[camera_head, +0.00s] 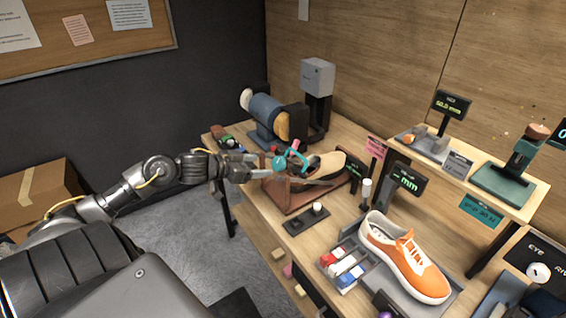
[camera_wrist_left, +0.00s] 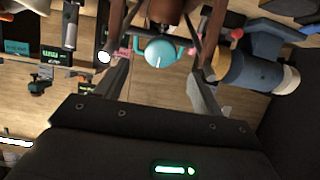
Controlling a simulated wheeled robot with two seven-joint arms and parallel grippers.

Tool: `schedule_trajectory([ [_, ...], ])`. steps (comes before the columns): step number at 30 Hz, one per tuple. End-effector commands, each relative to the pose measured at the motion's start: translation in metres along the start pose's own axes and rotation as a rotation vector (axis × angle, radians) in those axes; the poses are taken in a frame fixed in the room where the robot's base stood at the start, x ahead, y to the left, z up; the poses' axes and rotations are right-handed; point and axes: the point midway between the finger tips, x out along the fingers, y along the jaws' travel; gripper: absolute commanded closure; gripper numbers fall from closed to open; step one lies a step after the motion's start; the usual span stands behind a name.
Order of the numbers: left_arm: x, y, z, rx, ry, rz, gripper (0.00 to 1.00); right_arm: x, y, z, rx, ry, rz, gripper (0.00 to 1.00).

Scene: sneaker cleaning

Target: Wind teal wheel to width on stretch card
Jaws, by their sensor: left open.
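The teal wheel (camera_head: 279,163) is on the near end of a brown stretching device (camera_head: 288,194) on the bench, with a tan-and-dark shoe (camera_head: 325,166) behind it. My left gripper (camera_head: 262,168) reaches in from the left, level with the wheel. In the left wrist view the teal wheel (camera_wrist_left: 160,52) shows beyond and between the open fingers (camera_wrist_left: 162,76). I cannot tell whether either finger touches it. A pink card (camera_head: 376,147) stands behind the shoe; its text is too small to read. My right gripper is out of view.
An orange sneaker (camera_head: 405,255) lies on a grey tray at the front right. A blue roller machine (camera_head: 268,113) stands behind the wheel. A small display (camera_head: 407,180) and a raised shelf (camera_head: 505,200) are to the right. Open floor (camera_head: 195,240) lies left of the bench.

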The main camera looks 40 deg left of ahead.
Motion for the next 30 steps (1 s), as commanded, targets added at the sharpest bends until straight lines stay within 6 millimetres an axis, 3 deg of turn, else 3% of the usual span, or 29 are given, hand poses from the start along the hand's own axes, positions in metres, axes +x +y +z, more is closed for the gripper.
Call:
schedule_trajectory([
  [5, -0.001, -0.001, -0.005, -0.005, 0.002, 0.013, 0.32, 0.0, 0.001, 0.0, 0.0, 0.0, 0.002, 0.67],
  [11, 0.012, -0.002, -0.007, -0.007, 0.005, 0.01, 0.32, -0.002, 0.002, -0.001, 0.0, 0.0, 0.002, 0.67],
  [24, 0.082, 0.0, -0.007, -0.007, 0.005, 0.01, 0.32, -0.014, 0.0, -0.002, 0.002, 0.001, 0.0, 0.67],
  [30, 0.102, -0.001, -0.006, -0.005, 0.002, 0.009, 0.32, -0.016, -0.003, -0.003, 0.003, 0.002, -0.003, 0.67],
])
